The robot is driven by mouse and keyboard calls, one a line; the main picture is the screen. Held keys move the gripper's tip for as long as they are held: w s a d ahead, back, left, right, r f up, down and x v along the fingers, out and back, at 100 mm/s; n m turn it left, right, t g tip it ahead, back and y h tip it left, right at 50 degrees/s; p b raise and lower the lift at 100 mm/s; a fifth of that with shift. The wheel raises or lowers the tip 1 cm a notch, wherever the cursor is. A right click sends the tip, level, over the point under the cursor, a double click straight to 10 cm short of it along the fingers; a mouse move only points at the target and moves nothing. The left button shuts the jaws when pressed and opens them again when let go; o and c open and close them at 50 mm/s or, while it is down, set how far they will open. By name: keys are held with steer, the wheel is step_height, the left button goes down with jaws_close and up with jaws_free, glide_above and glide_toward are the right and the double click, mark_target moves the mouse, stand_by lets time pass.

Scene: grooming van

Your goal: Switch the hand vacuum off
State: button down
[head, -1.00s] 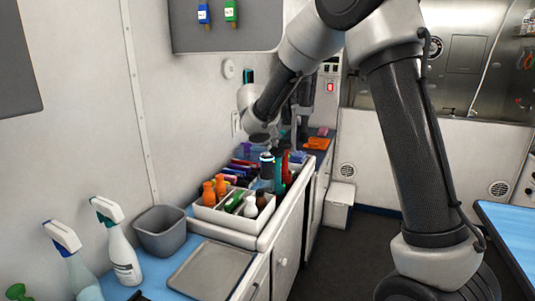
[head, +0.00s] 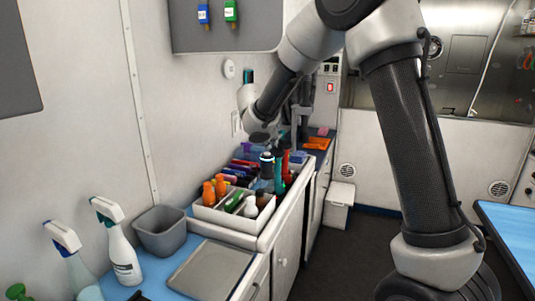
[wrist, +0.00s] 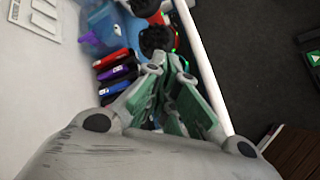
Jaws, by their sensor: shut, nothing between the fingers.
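I cannot surely tell which item is the hand vacuum. A dark upright body with a pale ring at its top (head: 267,160) stands at the far part of the counter, beside a red upright item (head: 285,160). In the wrist view, round black tops (wrist: 157,40) lie just beyond my fingertips, with a small green glow beside them and a red part (wrist: 181,18) behind. My gripper (wrist: 172,62) is shut and empty, pointing down at these items. The fingers cover part of them, and contact cannot be told. No switch can be made out clearly.
A white divided caddy (head: 225,225) with orange bottles stands on the counter. A grey bin (head: 160,231), a tray (head: 211,272) and spray bottles (head: 120,245) are nearer. The wall is close on the left; open floor (head: 340,255) lies to the right.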

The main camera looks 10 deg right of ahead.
mark_target(270, 154)
stand_by(0.3)
steer(key=shift+f, duration=0.6)
stand_by(0.4)
steer(key=shift+r, duration=0.6)
step_height(270, 154, up, 6)
stand_by(0.5)
